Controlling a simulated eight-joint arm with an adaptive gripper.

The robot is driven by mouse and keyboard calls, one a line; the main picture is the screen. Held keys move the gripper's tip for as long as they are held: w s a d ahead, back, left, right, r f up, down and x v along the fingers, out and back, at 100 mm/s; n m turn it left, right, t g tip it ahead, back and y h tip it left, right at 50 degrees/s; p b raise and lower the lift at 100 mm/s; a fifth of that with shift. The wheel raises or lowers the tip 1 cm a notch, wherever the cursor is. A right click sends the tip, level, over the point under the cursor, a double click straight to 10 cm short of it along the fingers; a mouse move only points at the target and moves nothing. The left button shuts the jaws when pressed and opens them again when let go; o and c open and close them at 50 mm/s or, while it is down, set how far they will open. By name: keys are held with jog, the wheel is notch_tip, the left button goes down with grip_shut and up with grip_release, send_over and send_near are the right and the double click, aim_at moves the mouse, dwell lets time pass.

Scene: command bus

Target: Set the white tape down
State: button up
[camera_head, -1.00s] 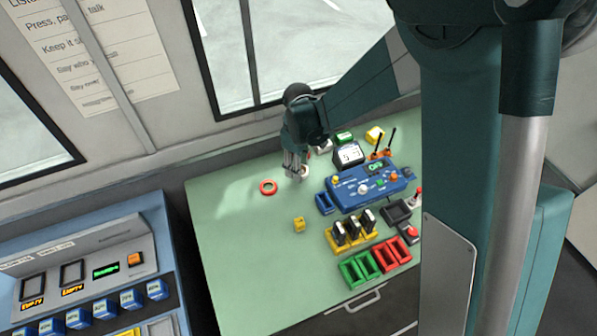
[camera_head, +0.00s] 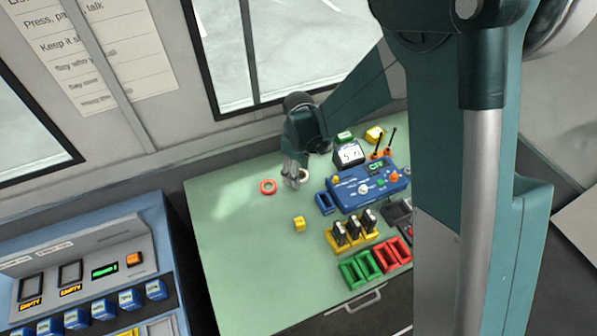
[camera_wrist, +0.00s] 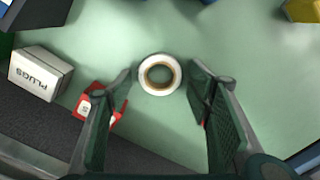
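The white tape (camera_wrist: 145,84), a white ring with a brown core, lies flat on the pale green table in the wrist view, as far as I can tell. My gripper (camera_wrist: 160,72) is open, with one dark finger on each side of the tape and a gap showing on both sides. In the head view the white tape (camera_head: 305,175) shows small beside my gripper (camera_head: 294,183), low over the table (camera_head: 235,240). The fingers partly hide it there.
A red tape ring (camera_head: 268,187) lies left of my gripper. A yellow block (camera_head: 299,223), blue control box (camera_head: 345,190) and several coloured holders stand to the right and front. In the wrist view, a PLUGS box (camera_wrist: 38,75) stands at left. The table's left part is clear.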

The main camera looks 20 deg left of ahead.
jog(key=shift+r, duration=0.2)
notch_tip(320, 180, up, 12)
jog(key=p, duration=0.1)
jog(key=shift+p, duration=0.35)
dwell(0.5)
dwell(0.5)
dwell(0.3)
